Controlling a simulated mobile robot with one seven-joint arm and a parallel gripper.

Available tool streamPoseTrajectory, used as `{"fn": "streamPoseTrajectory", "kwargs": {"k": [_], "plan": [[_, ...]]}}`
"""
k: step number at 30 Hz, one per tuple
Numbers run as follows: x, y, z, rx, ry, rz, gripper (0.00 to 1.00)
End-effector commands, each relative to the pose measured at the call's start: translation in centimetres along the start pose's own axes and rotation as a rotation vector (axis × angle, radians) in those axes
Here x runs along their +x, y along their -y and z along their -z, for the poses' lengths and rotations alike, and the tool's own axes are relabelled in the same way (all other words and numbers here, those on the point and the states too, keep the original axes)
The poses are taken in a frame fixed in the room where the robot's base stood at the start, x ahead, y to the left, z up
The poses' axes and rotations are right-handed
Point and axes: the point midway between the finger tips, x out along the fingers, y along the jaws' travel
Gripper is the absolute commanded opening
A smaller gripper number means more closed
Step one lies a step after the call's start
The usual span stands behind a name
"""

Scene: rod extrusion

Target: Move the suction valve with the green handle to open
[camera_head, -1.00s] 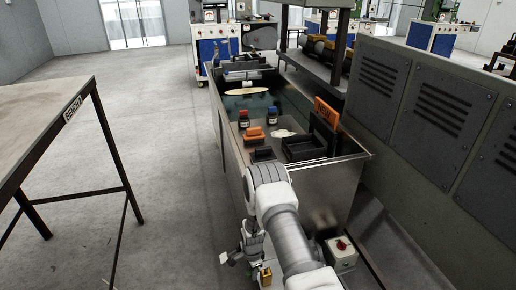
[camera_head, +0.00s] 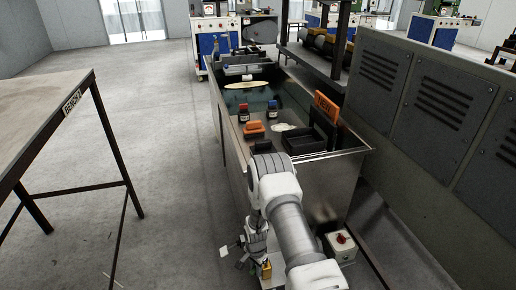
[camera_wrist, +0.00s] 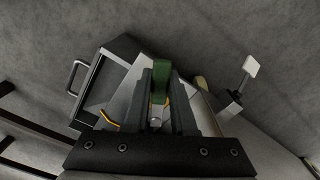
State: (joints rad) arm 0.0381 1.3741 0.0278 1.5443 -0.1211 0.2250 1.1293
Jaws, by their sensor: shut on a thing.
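The green handle (camera_wrist: 161,80) of the valve is in the middle of the wrist view, between the two dark fingers of my gripper (camera_wrist: 161,92). The fingers are shut on it from both sides. The lower part of the handle and most of the valve body are hidden by the fingers. In the head view my gripper (camera_head: 254,246) is low beside the near end of the metal tank, largely hidden by my own wrist. The green handle cannot be made out there.
The metal tank (camera_head: 330,188) stands just beyond my arm. A grey box with a red knob (camera_head: 341,240) is right of my arm. A small white plate (camera_wrist: 250,66) stands right of the fingers. A bench (camera_head: 40,120) is at the left, with clear floor between.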

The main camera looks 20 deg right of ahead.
Motion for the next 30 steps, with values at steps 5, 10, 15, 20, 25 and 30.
{"fn": "streamPoseTrajectory", "kwargs": {"k": [5,10,15,20,25,30], "plan": [[0.0,-0.2,0.0,-0.022,0.0,-0.001,0.0],[0.0,-0.9,0.1,-0.14,0.0,-0.001,0.0],[0.0,-1.0,0.1,-0.174,0.0,-0.001,0.0],[0.0,-1.0,0.1,-0.174,0.0,-0.001,0.0],[0.1,-1.6,0.3,-0.268,0.0,-0.002,0.0],[0.1,-2.0,0.4,-0.346,-0.001,-0.001,0.0]]}}
